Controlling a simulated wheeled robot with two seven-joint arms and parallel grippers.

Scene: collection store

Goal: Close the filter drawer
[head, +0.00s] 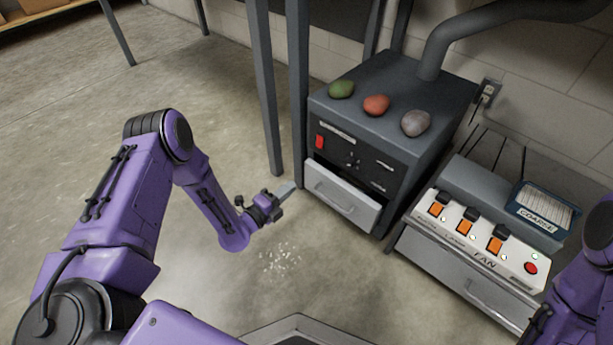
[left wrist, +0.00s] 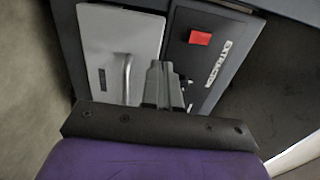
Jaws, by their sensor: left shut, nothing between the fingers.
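The filter drawer (head: 338,199) is the light grey front with a bar handle, low in the dark extractor cabinet (head: 395,95). It seems to stand out a little from the cabinet face. It also shows in the left wrist view (left wrist: 107,55), with its handle beside the fingers. My left gripper (head: 286,190) is shut and empty, just left of the drawer front in the head view. In the left wrist view its closed fingertips (left wrist: 160,70) overlap the drawer's edge; I cannot tell whether they touch it. My right gripper is out of view.
Three stones, green (head: 342,89), red (head: 376,105) and grey (head: 416,123), lie on the cabinet. A fan switch panel (head: 470,240) stands to its right, above another drawer (head: 465,284). Grey posts (head: 265,90) rise at the cabinet's left. Pale debris (head: 281,260) lies on open floor.

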